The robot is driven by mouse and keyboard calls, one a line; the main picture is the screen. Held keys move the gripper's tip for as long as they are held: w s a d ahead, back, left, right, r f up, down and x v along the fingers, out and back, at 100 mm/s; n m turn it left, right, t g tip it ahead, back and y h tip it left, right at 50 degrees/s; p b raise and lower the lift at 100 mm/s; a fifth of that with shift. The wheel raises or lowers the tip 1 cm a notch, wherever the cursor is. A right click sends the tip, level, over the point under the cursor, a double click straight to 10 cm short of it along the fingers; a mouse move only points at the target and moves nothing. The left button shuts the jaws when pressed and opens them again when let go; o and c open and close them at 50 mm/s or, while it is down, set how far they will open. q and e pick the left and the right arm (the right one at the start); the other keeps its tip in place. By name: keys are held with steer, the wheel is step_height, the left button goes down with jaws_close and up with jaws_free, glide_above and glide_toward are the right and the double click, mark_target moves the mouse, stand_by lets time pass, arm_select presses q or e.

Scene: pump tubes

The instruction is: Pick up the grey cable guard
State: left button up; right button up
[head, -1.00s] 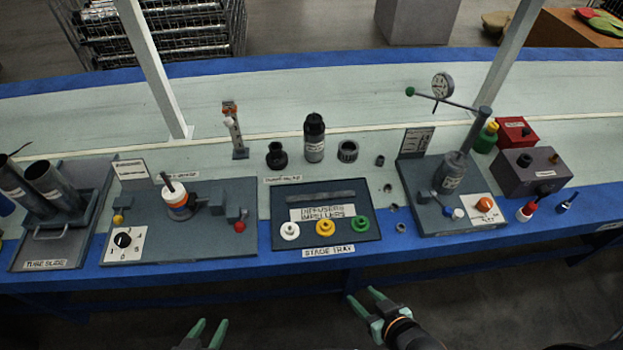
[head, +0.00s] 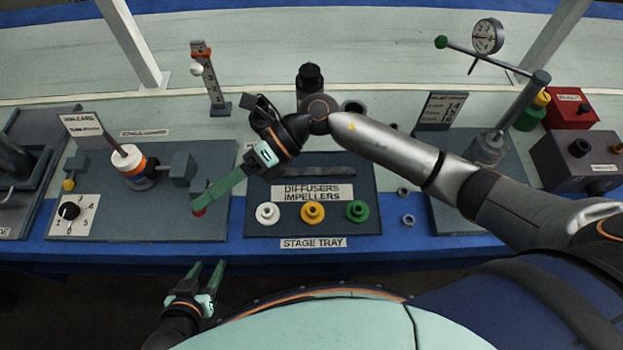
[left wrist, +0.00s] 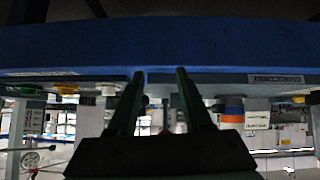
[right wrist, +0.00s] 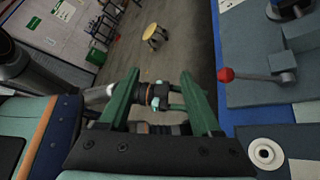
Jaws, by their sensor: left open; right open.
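A long dark grey strip (head: 312,172), which looks like the cable guard, lies along the back of the stage tray (head: 370,222), behind the diffusers and impellers label. My right gripper (head: 204,202) reaches in from the right above the bench. It points left and down, its fingertips over the red knob left of the tray, with its hand above the tray's back left corner. In the right wrist view (right wrist: 159,78) its fingers are apart with nothing between them. My left gripper (head: 207,267) is open and empty in front of the bench edge; the left wrist view (left wrist: 160,74) shows the same.
White (head: 267,214), yellow (head: 312,212) and green (head: 357,211) flanged parts stand at the tray's front. A fixture with an orange-and-white cylinder (head: 135,168) is left of the tray. A lever press with a gauge (head: 487,37) stands right. My right arm crosses over the bench.

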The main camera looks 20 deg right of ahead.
steer(key=w+d+f+n+h+b, duration=0.2)
steer(key=w+d+f+n+h, duration=0.2)
steer(key=d+f+h, duration=0.35)
steer(key=t+h+b, duration=0.3)
steer(key=h, duration=0.4)
glide_above(312, 171)
steer(key=shift+n+y, duration=0.25)
steer(key=shift+n, duration=0.05)
step_height(312, 171, down, 7)
steer(key=shift+s+d+f, duration=0.1)
steer(key=shift+a+f, duration=0.2)
steer(key=shift+f, duration=2.7)
steer(key=shift+c, duration=0.3)
jaws_close()
